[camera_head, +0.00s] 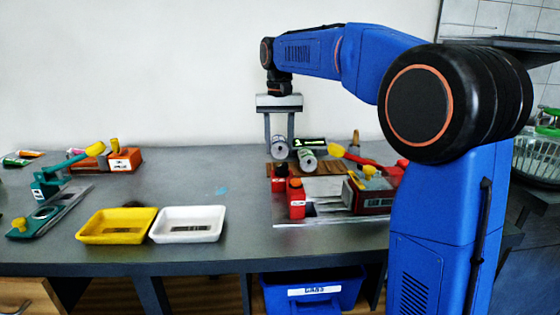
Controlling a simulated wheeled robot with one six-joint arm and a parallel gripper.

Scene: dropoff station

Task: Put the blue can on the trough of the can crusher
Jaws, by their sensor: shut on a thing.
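My gripper (280,142) hangs pointing down over the right part of the table, its two long fingers on either side of a can (279,147). The can lies on its side, with its pale round end facing the camera; its side colour is too small to tell. A second can (307,161), greenish and pale, lies just to the right and a little lower. Below is a red-and-grey machine (322,190) with a flat metal bed, red blocks and a red lever, which looks like the can crusher. Its trough cannot be clearly made out.
A yellow tray (117,238) and a white tray (187,238) stand left of the machine. A teal lever tool (48,212) and an orange device (124,160) are farther left. A blue bin (313,303) is under the table. The table between is mostly clear.

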